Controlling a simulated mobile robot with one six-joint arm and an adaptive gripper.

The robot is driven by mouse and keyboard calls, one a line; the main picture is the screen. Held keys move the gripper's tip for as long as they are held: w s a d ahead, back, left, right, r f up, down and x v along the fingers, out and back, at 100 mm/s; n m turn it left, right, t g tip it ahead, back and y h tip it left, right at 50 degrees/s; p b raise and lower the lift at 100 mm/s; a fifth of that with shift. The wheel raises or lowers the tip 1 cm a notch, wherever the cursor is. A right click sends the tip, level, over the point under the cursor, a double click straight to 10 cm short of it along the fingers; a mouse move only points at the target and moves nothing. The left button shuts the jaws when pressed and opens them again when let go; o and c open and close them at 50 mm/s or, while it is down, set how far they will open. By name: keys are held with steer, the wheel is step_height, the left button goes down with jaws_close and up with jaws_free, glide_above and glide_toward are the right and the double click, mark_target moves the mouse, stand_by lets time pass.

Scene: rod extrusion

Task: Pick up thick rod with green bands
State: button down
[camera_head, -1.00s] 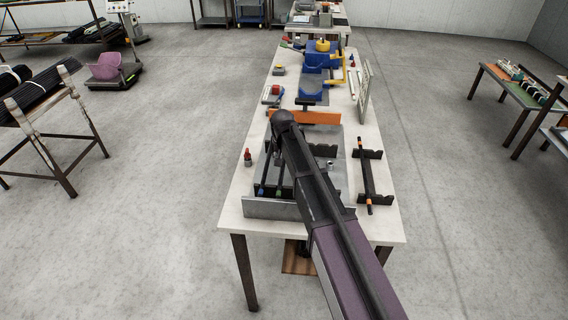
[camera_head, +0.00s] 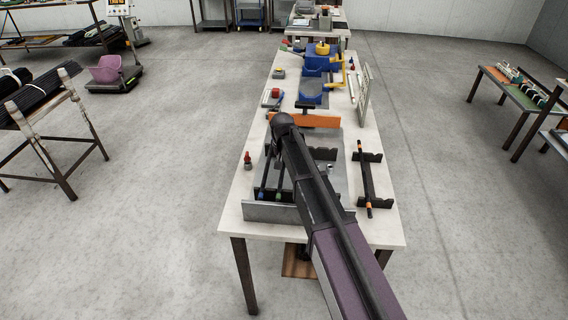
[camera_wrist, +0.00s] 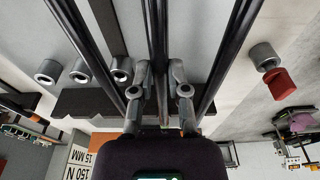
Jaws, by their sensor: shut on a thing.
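My gripper (camera_wrist: 160,68) shows in the wrist view with its two fingers shut on the middle dark rod (camera_wrist: 157,25), one finger on each side. No colour band shows on this part of the rod. Other dark rods run apart from it, one on the left (camera_wrist: 84,38) and one on the right (camera_wrist: 234,55). In the head view, a rod with a green band (camera_head: 279,197) at its near end lies beside a rod with a blue band (camera_head: 262,196), in the grey tray (camera_head: 270,212). My arm hides the gripper and part of the tray there.
A dark rod with orange bands (camera_head: 365,178) rests on black supports at the right of the table (camera_head: 235,205). A red-topped bottle (camera_head: 248,160) stands left of the tray. An orange bar (camera_head: 318,120) and a blue vise-like machine (camera_head: 312,90) are farther back. Small metal cylinders (camera_wrist: 78,70) show in the wrist view.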

step_height(320, 180, up, 18)
steer(key=p, duration=1.7)
steer(key=shift+f, duration=0.15)
step_height(320, 180, down, 2)
steer(key=shift+f+b, duration=0.15)
steer(key=shift+b, duration=0.75)
steer(key=shift+s+a, duration=0.2)
steer(key=shift+a, duration=0.4)
steer(key=shift+s+a, duration=0.15)
steer(key=shift+a, duration=0.4)
